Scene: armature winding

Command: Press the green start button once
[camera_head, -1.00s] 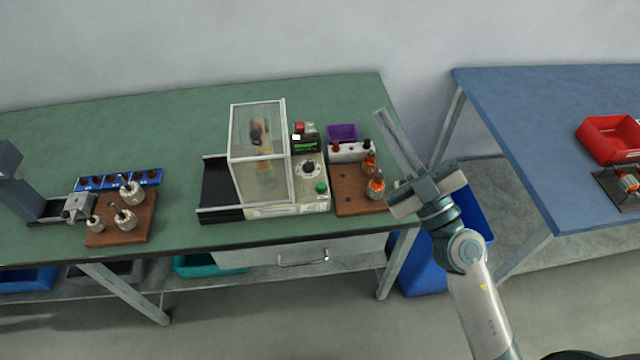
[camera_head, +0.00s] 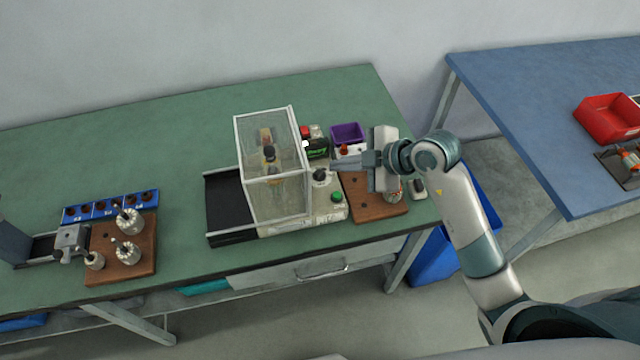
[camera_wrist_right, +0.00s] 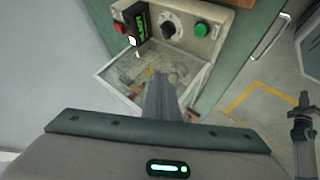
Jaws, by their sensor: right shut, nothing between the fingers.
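The green start button (camera_head: 337,196) sits on the front right of the beige control panel (camera_head: 326,212) of the winding machine. In the right wrist view the green button (camera_wrist_right: 201,29) shows at the panel's right end, beyond the fingers. My left gripper is not clearly in view.
The clear guard box (camera_head: 272,165) stands left of the panel. A black knob (camera_head: 320,175), a red button (camera_head: 306,131) and a small display are on the panel. A wooden board (camera_head: 375,208) and a purple bin (camera_head: 348,132) are to the right. Green table is clear behind.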

